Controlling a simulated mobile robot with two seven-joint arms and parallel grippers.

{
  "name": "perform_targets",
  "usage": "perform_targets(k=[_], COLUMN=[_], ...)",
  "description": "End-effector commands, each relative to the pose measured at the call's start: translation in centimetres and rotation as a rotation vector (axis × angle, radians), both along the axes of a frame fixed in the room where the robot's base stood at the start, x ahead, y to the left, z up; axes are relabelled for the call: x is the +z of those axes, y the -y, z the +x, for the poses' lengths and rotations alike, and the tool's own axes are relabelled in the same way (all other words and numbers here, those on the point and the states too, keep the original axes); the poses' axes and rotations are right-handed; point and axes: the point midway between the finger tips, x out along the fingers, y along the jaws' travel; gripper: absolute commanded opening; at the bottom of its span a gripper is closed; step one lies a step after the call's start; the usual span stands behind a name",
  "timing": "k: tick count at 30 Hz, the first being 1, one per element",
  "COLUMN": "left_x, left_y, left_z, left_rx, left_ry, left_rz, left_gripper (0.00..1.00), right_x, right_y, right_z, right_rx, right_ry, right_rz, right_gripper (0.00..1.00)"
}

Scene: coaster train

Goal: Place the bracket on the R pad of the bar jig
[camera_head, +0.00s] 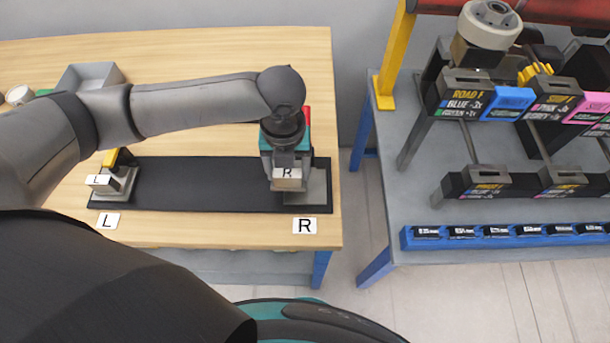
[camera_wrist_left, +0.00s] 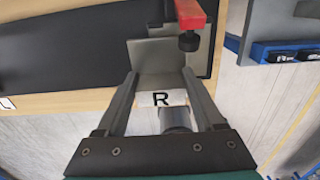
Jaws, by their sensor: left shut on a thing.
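The bracket (camera_head: 289,185), a grey piece with a white R label, is between the fingers of my left gripper (camera_head: 290,165) over the right end of the black bar jig (camera_head: 205,185). The grey R pad (camera_head: 318,187) shows beside and below it; whether they touch is unclear. In the left wrist view the bracket's label (camera_wrist_left: 162,99) shows between the two fingers of my left gripper (camera_wrist_left: 163,80), which are shut on it. A similar grey bracket with an L label (camera_head: 104,181) sits at the jig's left end. My right gripper is not seen.
A red clamp part (camera_wrist_left: 190,15) is close beyond the fingers. A yellow clamp (camera_head: 118,157) stands at the left end. White L (camera_head: 107,221) and R (camera_head: 305,226) cards lie along the table's front. A grey tray (camera_head: 90,76) is behind. A second bench (camera_head: 405,190) stands right, across a gap.

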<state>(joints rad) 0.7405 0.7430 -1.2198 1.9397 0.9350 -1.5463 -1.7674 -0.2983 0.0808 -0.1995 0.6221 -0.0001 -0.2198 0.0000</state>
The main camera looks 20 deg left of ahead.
Motion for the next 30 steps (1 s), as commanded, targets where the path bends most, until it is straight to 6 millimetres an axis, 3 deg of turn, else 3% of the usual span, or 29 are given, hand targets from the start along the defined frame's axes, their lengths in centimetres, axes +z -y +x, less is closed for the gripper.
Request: perform_targets(k=[3, 7, 11, 19, 28, 29, 30], left_x=[0.1, 0.1, -0.2, -3.4, -3.6, -3.7, -3.7], left_y=[2.0, 3.0, 3.3, 3.2, 3.2, 3.2, 3.2], left_z=[0.6, 0.9, 1.0, 0.9, 0.9, 0.9, 0.9], left_rx=[-0.001, -0.001, 0.001, 0.000, -0.001, -0.001, -0.001], left_ry=[0.002, 0.002, 0.001, 0.000, 0.002, 0.001, 0.001], left_rz=[-0.004, -0.001, 0.000, 0.000, 0.000, 0.001, 0.000], left_gripper=[0.00, 0.00, 0.00, 0.00, 0.00, 0.71, 0.75], right_x=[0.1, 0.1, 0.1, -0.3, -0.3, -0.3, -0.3], right_y=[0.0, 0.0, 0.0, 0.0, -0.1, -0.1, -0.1], right_z=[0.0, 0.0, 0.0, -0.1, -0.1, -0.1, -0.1], right_rx=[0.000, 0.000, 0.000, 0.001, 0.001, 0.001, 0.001], right_ry=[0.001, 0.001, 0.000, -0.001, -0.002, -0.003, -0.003], right_rz=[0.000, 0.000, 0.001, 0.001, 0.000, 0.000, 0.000], right_gripper=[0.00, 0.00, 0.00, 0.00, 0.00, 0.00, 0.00])
